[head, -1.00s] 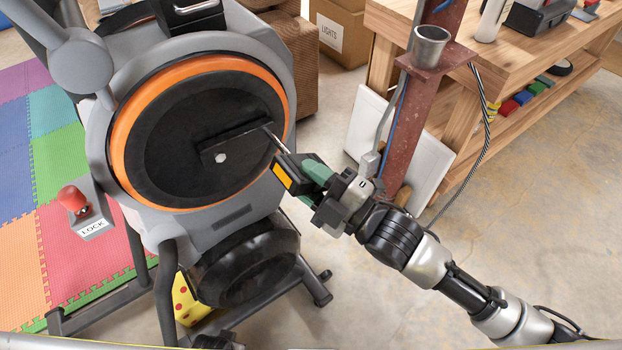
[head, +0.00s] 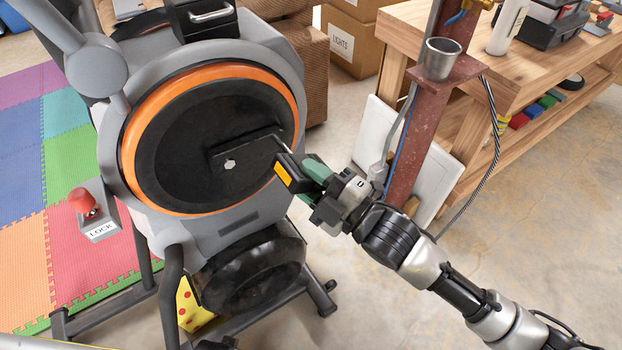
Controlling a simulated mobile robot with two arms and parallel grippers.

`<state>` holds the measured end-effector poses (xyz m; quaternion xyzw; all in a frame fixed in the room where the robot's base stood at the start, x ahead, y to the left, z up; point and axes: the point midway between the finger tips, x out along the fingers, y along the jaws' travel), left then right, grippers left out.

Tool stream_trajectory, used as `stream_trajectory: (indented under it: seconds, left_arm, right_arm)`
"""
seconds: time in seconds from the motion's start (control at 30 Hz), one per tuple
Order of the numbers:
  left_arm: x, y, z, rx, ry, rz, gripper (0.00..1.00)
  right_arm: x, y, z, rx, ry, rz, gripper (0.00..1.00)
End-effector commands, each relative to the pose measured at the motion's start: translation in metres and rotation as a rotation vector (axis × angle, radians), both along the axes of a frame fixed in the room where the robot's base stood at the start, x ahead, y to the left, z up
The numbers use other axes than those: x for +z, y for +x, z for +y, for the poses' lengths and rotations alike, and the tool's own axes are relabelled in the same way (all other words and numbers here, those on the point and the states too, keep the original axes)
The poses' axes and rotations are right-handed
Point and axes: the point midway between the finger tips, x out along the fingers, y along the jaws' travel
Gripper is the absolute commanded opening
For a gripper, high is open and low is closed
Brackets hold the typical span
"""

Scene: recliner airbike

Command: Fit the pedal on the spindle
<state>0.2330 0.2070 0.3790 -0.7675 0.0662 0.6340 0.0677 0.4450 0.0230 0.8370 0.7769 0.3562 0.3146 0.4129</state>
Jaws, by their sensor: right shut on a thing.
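The pedal (head: 287,178) is a black block with a yellow-orange reflector. My right gripper (head: 312,175) is shut on it and holds it beside the right end of the black crank arm (head: 245,147). The crank lies across the black disc with the orange rim. A short bit of the silver spindle (head: 281,142) shows between the crank end and the pedal. The pedal's upper end is at or very near the spindle; I cannot tell whether it is around it.
The grey bike body (head: 112,155) surrounds the disc. A red knob (head: 82,200) marked LOCK is at the left. A red-brown post (head: 422,140) with a metal cup (head: 440,58) stands behind my right arm. A wooden workbench (head: 480,60) is at the upper right.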

Motion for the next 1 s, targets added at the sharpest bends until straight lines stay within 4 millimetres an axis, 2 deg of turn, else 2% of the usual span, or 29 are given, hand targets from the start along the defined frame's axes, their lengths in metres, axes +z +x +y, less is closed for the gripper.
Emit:
stream_trajectory:
  seconds: [1.0]
  left_arm:
    - [0.01, 0.008, -0.001, 0.0, -0.001, -0.013, 0.43]
  right_arm:
    - [0.0, 0.021, 0.015, 0.0, 0.001, -0.002, 0.04]
